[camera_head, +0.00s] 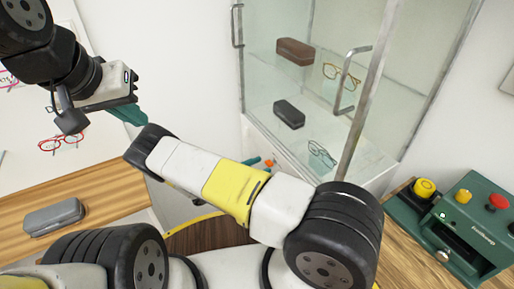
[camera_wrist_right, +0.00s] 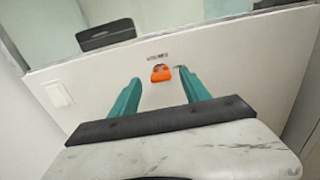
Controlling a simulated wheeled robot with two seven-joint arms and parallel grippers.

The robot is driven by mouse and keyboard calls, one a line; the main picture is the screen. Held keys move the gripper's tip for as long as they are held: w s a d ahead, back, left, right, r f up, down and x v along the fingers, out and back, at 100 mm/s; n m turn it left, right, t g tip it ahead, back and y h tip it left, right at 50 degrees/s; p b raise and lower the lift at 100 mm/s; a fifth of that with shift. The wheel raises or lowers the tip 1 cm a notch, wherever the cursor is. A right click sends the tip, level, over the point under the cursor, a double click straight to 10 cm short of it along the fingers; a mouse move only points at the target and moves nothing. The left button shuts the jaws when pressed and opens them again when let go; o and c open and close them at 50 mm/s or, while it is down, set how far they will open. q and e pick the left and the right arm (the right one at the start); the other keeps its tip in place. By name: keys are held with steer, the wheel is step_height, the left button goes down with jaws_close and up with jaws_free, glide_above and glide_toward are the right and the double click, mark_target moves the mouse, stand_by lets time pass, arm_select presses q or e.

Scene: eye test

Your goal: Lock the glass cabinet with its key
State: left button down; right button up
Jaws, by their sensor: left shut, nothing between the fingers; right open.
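The glass cabinet (camera_head: 322,62) stands at the back on a white base, with metal door frames and handles. I cannot tell whether its doors are fully shut. An orange key head or tag (camera_wrist_right: 161,73) sits at the white front panel under a small dark marking; it also shows in the head view (camera_head: 268,163). Whether a key is in the lock is too small to tell. My right gripper (camera_wrist_right: 159,77) is open, its teal fingers pointing toward the panel with the orange piece between their tips in the picture, no contact clear. My left gripper (camera_head: 129,113) is shut and empty, left of the cabinet.
A brown case (camera_head: 295,51), a dark case (camera_head: 289,114) and glasses are in the cabinet. A green device (camera_head: 468,220) with buttons stands at right. A grey case (camera_head: 53,217) lies on the wooden surface at left, below red glasses (camera_head: 62,143). My right arm crosses the middle.

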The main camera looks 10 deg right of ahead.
mark_target(270, 163)
steer(key=shift+x, duration=1.1)
steer(key=shift+c, duration=0.4)
steer(key=shift+a, duration=0.1)
jaws_close()
